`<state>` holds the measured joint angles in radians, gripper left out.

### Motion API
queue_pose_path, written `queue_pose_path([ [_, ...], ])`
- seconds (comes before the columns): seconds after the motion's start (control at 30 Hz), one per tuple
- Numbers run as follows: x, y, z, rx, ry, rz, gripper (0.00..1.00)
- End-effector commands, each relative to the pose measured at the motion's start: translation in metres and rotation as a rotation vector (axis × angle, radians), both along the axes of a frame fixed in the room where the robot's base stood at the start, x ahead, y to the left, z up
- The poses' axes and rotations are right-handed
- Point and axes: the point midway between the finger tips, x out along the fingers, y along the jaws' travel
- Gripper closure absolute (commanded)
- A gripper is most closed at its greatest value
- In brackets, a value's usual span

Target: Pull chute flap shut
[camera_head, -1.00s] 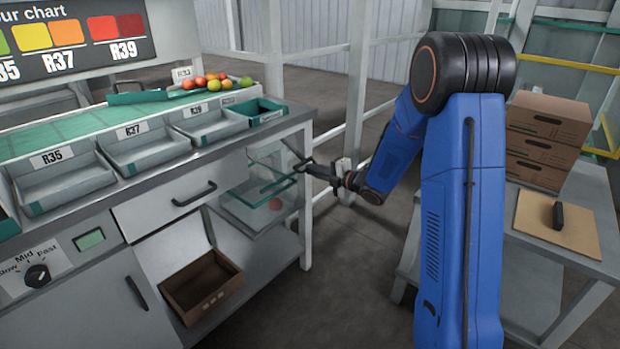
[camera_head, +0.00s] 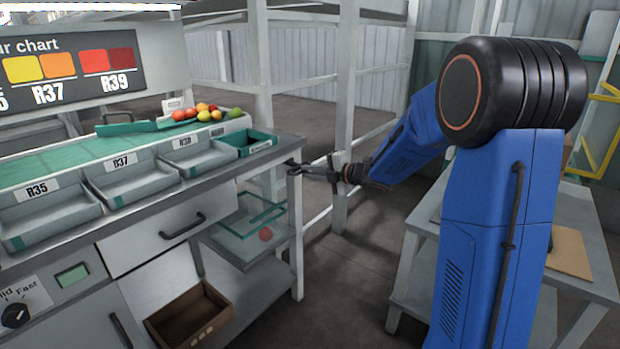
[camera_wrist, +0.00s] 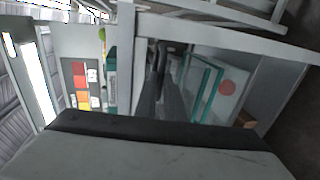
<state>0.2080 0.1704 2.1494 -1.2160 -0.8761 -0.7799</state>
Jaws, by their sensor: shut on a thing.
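My gripper (camera_head: 305,169) is at the right end of the bench, by its corner post and just under the worktop edge. Its fingers are close together on a thin dark piece, apparently the chute flap's handle; the fingers hide most of it. In the wrist view the fingers (camera_wrist: 157,88) reach toward that dark piece. The chute (camera_head: 240,240) has clear, green-edged walls and a red round mark or object in it, below and left of my gripper. Its clear panels also show in the wrist view (camera_wrist: 203,90). The flap's own outline and angle are hard to make out.
The bench top carries grey bins (camera_head: 130,183), a green bin (camera_head: 258,143) and several tomatoes (camera_head: 203,112). A brown crate (camera_head: 190,315) sits on the lower shelf. A white frame post (camera_head: 347,110) stands behind my gripper. A side table (camera_head: 590,265) is at right. Floor between is clear.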

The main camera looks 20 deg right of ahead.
Motion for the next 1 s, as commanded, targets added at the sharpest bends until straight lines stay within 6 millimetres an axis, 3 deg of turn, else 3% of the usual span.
queue_pose_path([
  [0.03, 0.0036, 0.0014, 0.0137, 0.005, -0.021, 0.002, 1.0],
  [0.47, 0.0032, 0.0027, 0.0201, 0.01, -0.028, 0.004, 1.0],
  [0.5, 0.0032, 0.0028, 0.0204, 0.01, -0.028, 0.004, 0.83],
  [1.0, 0.0024, 0.0013, 0.0176, 0.007, -0.024, 0.003, 0.83],
])
